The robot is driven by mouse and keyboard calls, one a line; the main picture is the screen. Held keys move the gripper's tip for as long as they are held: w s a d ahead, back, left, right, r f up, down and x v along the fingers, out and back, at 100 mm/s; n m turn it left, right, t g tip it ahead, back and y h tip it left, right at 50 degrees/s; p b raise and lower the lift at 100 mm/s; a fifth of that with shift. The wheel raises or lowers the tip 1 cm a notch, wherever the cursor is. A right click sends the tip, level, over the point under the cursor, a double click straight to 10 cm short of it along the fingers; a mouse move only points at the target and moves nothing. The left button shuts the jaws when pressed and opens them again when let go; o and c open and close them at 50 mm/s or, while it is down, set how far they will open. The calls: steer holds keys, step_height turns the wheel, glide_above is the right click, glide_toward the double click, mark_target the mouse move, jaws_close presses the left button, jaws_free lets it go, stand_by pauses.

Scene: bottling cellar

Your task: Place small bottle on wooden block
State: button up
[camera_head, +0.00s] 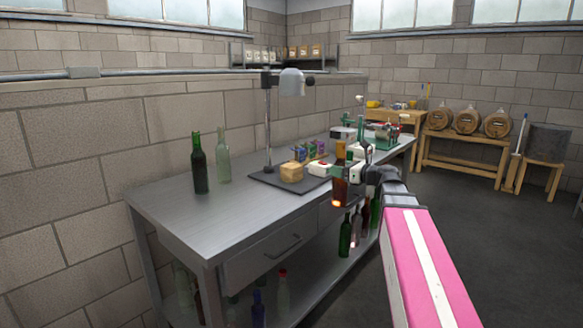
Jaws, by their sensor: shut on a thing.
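A small brown bottle (341,184) is upright at my gripper (358,174), in front of the metal table's right part. My gripper is shut on the bottle from its right side; the fingertips are small and partly hidden. The bottle's lower end hangs in front of the table's front edge, apart from the block. The wooden block (291,172) is a light tan piece on a dark mat (265,180), to the left of the bottle. The block's top looks bare.
The metal table (185,215) runs along the wall. A dark green bottle (199,168) and a clear one (223,160) stand at its left. A lamp stand (268,125) rises behind the block.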

steer(key=w+a+r, duration=0.1)
steer(key=a+r, duration=0.1)
steer(key=r, duration=0.5)
steer(key=w+a+r, duration=0.2)
steer(key=r, duration=0.5)
steer(key=f+x, duration=0.2)
steer(key=x, duration=1.6)
steer(key=shift+f+t, duration=0.25)
steer(key=shift+t, duration=0.05)
steer(key=shift+d, duration=0.1)
steer(key=o, duration=1.4)
steer(key=shift+f, duration=0.1)
steer(key=v, duration=1.2)
